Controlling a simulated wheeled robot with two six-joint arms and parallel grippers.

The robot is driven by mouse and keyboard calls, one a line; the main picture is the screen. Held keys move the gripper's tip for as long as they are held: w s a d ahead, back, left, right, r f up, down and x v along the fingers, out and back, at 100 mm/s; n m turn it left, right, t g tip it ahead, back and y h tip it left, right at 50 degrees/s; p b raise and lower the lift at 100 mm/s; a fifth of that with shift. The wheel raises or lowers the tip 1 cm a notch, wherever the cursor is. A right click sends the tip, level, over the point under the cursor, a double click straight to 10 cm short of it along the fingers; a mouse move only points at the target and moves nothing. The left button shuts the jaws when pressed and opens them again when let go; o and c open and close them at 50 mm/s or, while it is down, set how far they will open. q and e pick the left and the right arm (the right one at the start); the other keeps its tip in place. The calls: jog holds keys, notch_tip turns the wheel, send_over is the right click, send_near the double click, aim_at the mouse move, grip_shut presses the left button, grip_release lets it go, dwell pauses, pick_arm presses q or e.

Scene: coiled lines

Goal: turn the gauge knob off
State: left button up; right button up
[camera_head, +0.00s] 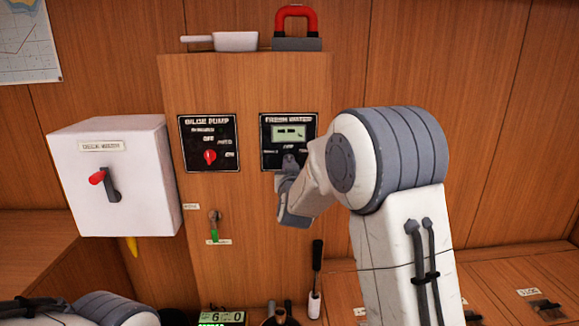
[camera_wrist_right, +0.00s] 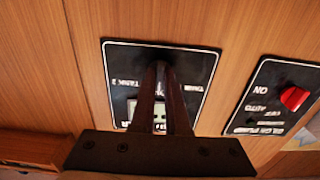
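The fresh water gauge panel (camera_head: 268,128) is a black plate with a lit display on the wooden cabinet front. It also shows in the right wrist view (camera_wrist_right: 200,62). My left gripper is out of view.
The bilge pump panel (camera_head: 209,143) with a red knob is just left of the gauge. A white box with a red-handled switch (camera_head: 103,179) juts out further left. A small key-like lever (camera_head: 214,219) sits below. A scoop (camera_head: 232,41) and a red-handled block (camera_head: 297,30) lie on top.

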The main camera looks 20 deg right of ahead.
jog(key=o, duration=0.4)
jog(key=shift+a, duration=0.1)
jog(key=v, duration=1)
jog(key=shift+s+b, duration=0.2)
jog(key=shift+b, duration=0.1)
